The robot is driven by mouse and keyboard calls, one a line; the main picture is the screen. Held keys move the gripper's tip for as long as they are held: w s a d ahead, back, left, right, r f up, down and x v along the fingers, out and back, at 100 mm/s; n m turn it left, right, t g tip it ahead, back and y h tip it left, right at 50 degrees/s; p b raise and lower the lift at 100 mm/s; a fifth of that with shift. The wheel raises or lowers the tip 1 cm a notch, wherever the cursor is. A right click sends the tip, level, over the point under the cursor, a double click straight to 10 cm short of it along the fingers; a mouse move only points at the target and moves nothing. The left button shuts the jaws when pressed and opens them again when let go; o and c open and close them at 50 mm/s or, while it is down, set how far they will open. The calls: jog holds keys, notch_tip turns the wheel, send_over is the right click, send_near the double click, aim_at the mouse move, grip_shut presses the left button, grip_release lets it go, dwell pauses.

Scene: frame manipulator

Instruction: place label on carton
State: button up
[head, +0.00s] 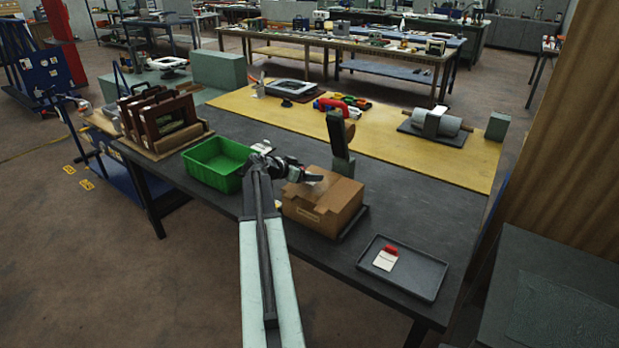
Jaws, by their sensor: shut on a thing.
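A brown cardboard carton (322,203) stands on the dark table, with its top closed. My gripper (310,179) reaches over the carton's top left part from the left. It is shut on a small pale flat piece (314,178), which looks like a label. The jaws partly hide this piece. I cannot tell whether it touches the carton's top. A white card (385,261) with a red piece on it lies in a dark tray (425,274) to the right.
A green bin (215,163) stands left of the carton, beside a rack of framed panels (165,125). A dark green upright post (339,145) stands close behind the carton. A roller (436,123) lies on the yellow mat (385,148).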

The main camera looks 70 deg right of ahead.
jog(key=d, duration=0.4)
jog(key=shift+w+f, duration=0.2)
jog(key=shift+w, duration=0.15)
notch_tip(320, 180, down, 4)
jog(key=b, duration=0.4)
jog(key=shift+r, duration=0.25)
jog(key=o, duration=1.2)
jog(key=shift+o, duration=0.2)
jog(key=shift+a+r+p, duration=0.2)
jog(key=shift+p, duration=0.2)
jog(key=p+v, duration=0.5)
jog(key=v, duration=0.5)
jog(key=shift+w+a+r, duration=0.15)
jog(key=shift+a+r, duration=0.05)
jog(key=shift+a, duration=0.05)
jog(key=shift+w+a, duration=0.15)
jog(key=shift+a, duration=0.15)
